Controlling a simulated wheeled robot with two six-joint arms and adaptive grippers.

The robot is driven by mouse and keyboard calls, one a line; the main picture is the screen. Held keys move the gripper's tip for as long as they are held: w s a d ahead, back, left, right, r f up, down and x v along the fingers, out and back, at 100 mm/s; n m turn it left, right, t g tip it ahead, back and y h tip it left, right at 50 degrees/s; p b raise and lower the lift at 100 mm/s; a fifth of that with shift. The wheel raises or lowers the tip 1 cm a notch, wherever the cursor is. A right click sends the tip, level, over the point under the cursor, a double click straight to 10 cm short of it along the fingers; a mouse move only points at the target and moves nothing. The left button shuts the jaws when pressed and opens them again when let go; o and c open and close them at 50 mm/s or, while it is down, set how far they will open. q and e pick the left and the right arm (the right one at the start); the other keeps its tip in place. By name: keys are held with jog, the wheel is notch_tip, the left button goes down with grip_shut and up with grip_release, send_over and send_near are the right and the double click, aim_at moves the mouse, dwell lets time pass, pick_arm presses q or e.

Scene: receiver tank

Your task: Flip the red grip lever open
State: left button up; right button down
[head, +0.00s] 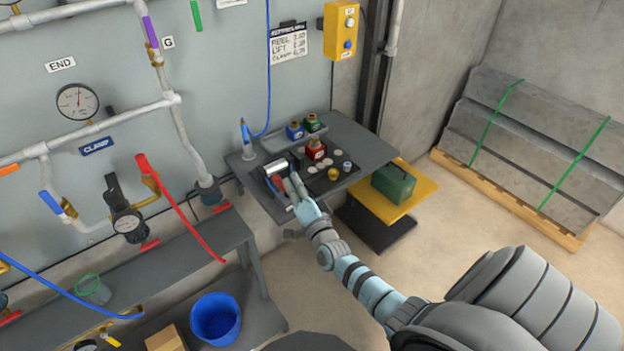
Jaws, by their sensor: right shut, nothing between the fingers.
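A long red lever (182,212) slants down to the right from a brass valve on the wall pipes, left of the small grey table. A small red part (279,184) also shows by a silver cylinder (275,168) at that table's left front. I cannot tell which of these is the red grip lever. My right gripper (294,185) is shut and empty, at the table's left front edge. It appears close beside the small red part; whether they touch is unclear. My arm hides part of the table edge. My left gripper is not in view.
The grey table (365,146) holds a red bottle (315,149), a blue bottle (294,131) and several small round pieces. A green box (394,184) sits on a yellow platform to the right. A blue bucket (217,318) stands at lower left.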

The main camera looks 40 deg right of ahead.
jog(key=s+d+p, duration=0.1)
jog(key=s+p, duration=0.1)
jog(key=s, duration=0.9)
jog(key=shift+s+r, duration=0.25)
jog(key=shift+s, duration=0.05)
